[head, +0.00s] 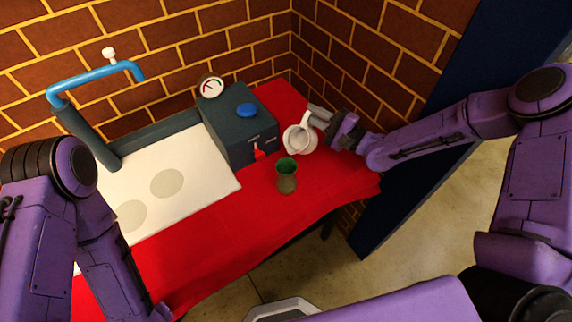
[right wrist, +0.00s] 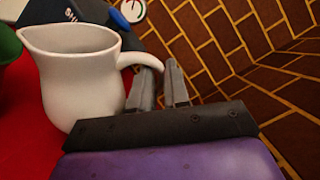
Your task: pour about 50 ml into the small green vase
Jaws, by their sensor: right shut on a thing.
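The small green vase (head: 287,176) stands on the red cloth, with its dark mouth facing up. Part of its green rim (right wrist: 8,45) shows at the left edge of the right wrist view. A white jug (head: 299,140) is just behind and to the right of the vase, apart from it in the head view. My right gripper (head: 321,114) is shut on the jug's handle; the handle passes by the fingertips in the right wrist view (right wrist: 160,88). I cannot tell the jug's exact tilt, and no liquid shows. My left arm is at the left, with its gripper out of view.
A dark grey box (head: 238,125) with a blue knob, a red tap and a gauge (head: 210,87) stands left of the jug. A white board (head: 205,190) with a blue-handled frame (head: 95,80) lies further left. The red cloth (head: 215,235) in front is clear.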

